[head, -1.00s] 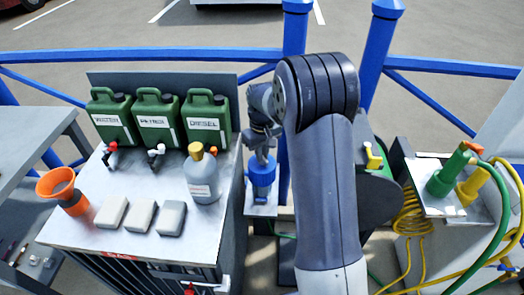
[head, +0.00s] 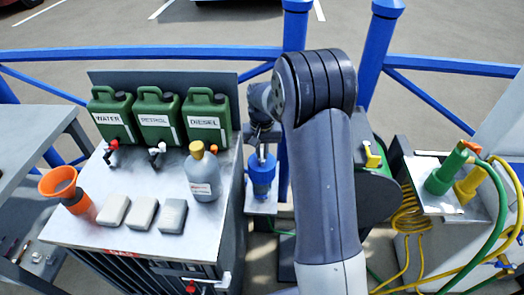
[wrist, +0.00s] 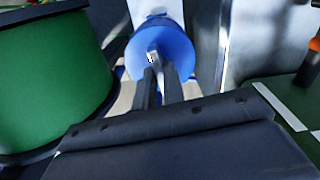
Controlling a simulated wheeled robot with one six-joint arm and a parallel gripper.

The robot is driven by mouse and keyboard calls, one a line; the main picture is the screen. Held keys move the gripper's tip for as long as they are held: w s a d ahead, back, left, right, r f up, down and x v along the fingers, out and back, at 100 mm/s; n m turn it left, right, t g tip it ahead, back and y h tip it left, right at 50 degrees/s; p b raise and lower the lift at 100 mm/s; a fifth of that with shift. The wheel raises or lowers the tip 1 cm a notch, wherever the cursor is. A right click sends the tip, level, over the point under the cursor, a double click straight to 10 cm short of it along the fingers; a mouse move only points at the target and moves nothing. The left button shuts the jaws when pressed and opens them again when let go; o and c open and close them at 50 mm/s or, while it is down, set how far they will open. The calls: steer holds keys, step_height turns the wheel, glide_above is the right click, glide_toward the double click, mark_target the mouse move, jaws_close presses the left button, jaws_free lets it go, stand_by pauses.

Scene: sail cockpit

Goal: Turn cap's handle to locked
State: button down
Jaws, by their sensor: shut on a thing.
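The blue cap (head: 262,176) stands in the gap just right of the grey cabinet, and it also shows large in the wrist view (wrist: 178,57). Its small pale handle (wrist: 153,52) stands up at the cap's middle. My gripper (head: 262,153) is above the cap with its fingers pointing at it. In the wrist view my gripper (wrist: 158,72) is shut on the handle, one dark finger on each side. The fingers hide part of the handle, and I cannot read any lock marking.
Left of the cap, the cabinet top (head: 125,242) bears green jerrycans (head: 158,115), a grey bottle (head: 203,177) and an orange funnel (head: 65,190). A green reel (wrist: 55,80) is close by my gripper. A blue rail (head: 150,55) runs behind; hoses (head: 405,215) hang at right.

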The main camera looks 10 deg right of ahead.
stand_by(0.3)
steer(key=c, duration=1.5)
jaws_free()
step_height(320, 180, up, 11)
steer(key=shift+f, duration=0.15)
step_height(320, 180, down, 11)
steer(key=shift+r, duration=0.15)
